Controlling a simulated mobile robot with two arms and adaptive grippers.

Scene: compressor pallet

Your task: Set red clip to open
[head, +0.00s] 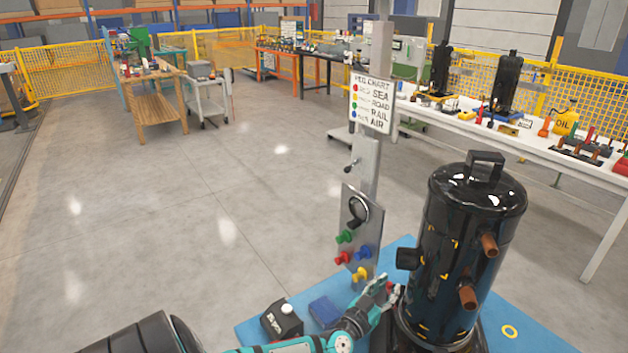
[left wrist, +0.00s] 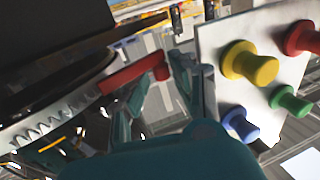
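The red clip (left wrist: 128,78) shows in the left wrist view as a short red bar with a rounded end, beside the base of the black compressor (head: 468,245). In the head view only a small red bit of the clip (head: 389,286) shows between my left gripper's fingers. My left gripper (head: 387,290) is low at the compressor's left side. In the left wrist view its teal fingers (left wrist: 162,82) stand apart, with the clip's end near the gap between the tips. I cannot tell whether they touch it. My right gripper is not in view.
A grey post holds a panel with coloured knobs (head: 346,238) close to my left gripper; the knobs also show in the left wrist view (left wrist: 250,64). A black box (head: 281,320) and a blue block (head: 324,312) are on the blue pallet (head: 252,332). Open floor lies left.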

